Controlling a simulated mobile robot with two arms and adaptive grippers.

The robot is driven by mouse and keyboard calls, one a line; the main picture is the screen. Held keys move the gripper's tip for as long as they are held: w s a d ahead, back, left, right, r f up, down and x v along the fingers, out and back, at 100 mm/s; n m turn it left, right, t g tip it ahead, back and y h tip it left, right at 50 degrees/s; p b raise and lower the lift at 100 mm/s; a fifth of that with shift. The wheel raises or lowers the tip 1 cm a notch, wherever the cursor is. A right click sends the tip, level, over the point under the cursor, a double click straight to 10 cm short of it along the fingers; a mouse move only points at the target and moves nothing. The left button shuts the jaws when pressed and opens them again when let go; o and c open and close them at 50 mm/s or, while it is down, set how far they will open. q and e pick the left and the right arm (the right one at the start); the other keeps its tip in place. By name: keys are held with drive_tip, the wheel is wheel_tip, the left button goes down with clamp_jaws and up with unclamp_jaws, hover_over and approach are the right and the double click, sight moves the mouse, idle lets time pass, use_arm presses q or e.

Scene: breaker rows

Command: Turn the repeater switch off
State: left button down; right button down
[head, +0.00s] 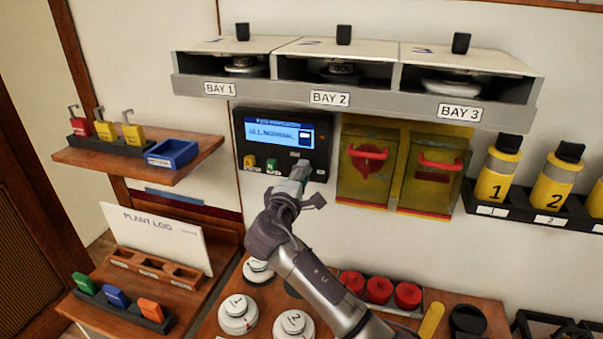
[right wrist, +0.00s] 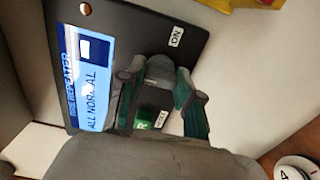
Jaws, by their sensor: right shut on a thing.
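The repeater panel (head: 240,128) is a black box on the wall with a lit blue screen reading "ALL NORMAL"; it also shows in the right wrist view (right wrist: 112,22). My right gripper (head: 301,172) is at the panel's lower right part. In the right wrist view its fingers (right wrist: 160,88) are shut around a dark grey piece on the panel face, which looks like the repeater switch (right wrist: 159,67). An "ON" label (right wrist: 176,36) shows just beyond the fingertips. The switch's exact position is largely hidden by the fingers. My left gripper is not in view.
Yellow and green buttons (head: 271,164) sit low on the panel. Yellow cases with red handles (head: 369,152) hang close on its right. The bay shelf (head: 330,98) overhangs above. White discs (head: 238,314) and red knobs (head: 379,290) stand on the bench below.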

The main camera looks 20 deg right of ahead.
idle(0.3)
drive_tip(key=c, duration=0.8)
unclamp_jaws()
drive_tip(key=v, duration=1.2)
